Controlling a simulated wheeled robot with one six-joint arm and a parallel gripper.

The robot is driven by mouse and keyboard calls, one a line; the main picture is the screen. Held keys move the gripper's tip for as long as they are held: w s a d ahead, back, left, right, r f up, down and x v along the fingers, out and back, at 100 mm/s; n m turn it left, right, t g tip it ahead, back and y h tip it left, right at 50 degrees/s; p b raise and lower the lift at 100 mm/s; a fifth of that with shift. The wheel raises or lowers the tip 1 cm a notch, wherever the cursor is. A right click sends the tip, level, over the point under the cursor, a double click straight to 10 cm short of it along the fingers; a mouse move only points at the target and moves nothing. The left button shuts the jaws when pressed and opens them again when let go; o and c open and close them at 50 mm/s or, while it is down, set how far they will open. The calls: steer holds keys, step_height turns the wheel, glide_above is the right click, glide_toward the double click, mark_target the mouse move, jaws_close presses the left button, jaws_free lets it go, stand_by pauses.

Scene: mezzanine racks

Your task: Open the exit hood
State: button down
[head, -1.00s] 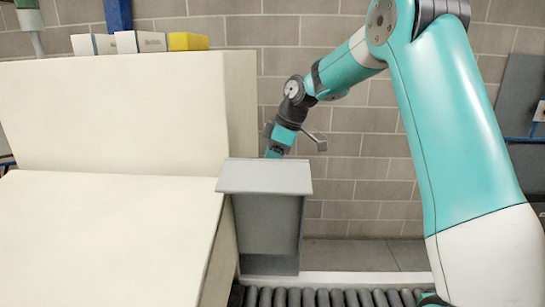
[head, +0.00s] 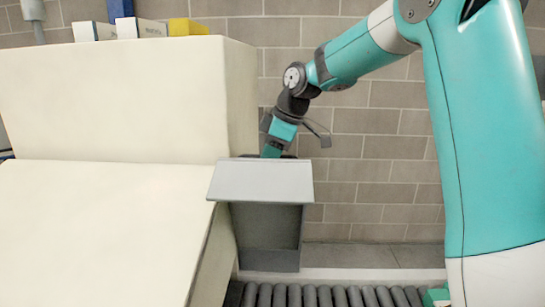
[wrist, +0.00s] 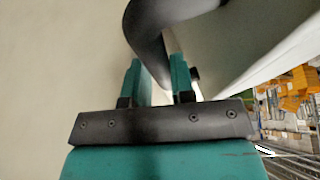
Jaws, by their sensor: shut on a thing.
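The exit hood (head: 266,225) is a grey box-like housing with a lighter grey sloping top flap (head: 262,181). It stands at the right end of the cream machine, above the rollers. My gripper (head: 270,152) is behind the flap's upper edge in the head view, with its fingertips partly hidden. In the wrist view my gripper (wrist: 157,75) has its two teal fingers around a dark curved handle bar (wrist: 147,45), closed on it. The grey panel (wrist: 265,45) beside the bar fills the upper right of that view.
A roller conveyor (head: 320,296) runs along the bottom. The cream machine body (head: 110,100) is close on the left, with boxes (head: 140,28) behind its top. A brick wall (head: 385,150) stands behind. In the wrist view, racks with orange goods (wrist: 295,90) show at right.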

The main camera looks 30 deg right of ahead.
steer(key=c, duration=1)
jaws_free()
steer(key=shift+o, duration=0.2)
steer(key=p+v, duration=0.2)
steer(key=v, duration=1.5)
steer(key=shift+r+p, duration=0.25)
steer(key=shift+p, duration=0.15)
